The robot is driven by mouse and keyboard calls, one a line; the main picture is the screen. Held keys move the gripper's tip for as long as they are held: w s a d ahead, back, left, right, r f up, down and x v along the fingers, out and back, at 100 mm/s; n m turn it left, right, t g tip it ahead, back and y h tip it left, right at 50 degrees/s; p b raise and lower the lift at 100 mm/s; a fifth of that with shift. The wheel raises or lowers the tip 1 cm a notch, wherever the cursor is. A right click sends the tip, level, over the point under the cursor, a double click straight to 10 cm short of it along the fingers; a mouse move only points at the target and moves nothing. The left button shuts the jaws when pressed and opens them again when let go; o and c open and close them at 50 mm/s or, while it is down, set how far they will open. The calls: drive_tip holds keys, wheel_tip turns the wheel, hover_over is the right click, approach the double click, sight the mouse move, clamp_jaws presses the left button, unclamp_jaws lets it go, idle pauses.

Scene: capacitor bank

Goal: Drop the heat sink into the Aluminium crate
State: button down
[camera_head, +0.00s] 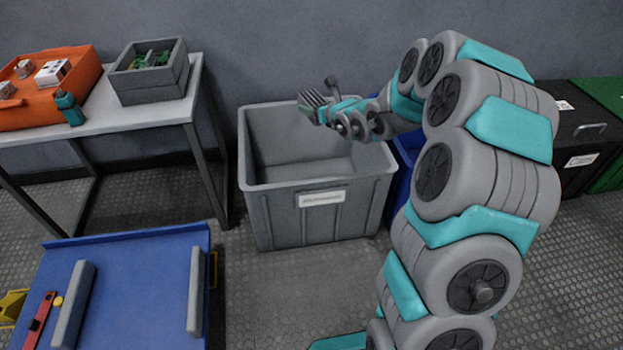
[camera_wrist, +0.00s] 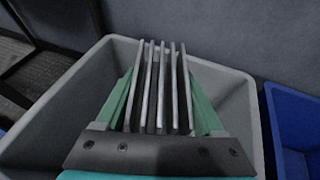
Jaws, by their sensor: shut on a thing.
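The heat sink (camera_head: 312,99) is a small grey block with several parallel fins. It also shows in the wrist view (camera_wrist: 160,85), between the two green fingers. My gripper (camera_head: 322,106) is shut on it and holds it over the grey crate (camera_head: 318,217). The crate has a white label on its front that is too small to read surely. In the wrist view the crate's rim (camera_wrist: 60,105) spreads around and below the heat sink. The crate's inside looks empty where it shows; part of its floor is hidden.
A blue bin (camera_head: 402,180) stands right of the grey crate, with black (camera_head: 580,135) and green (camera_head: 606,100) bins farther right. A table (camera_head: 100,122) at left holds an orange bin (camera_head: 75,75) and a grey box (camera_head: 150,85). A blue-topped surface (camera_head: 135,290) is at front left.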

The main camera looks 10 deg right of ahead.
drive_tip(key=shift+f, duration=2.35)
unclamp_jaws()
drive_tip(key=v, duration=0.7)
drive_tip(key=shift+s, duration=0.35)
drive_tip(key=shift+d+r, duration=0.1)
drive_tip(key=shift+r, duration=0.05)
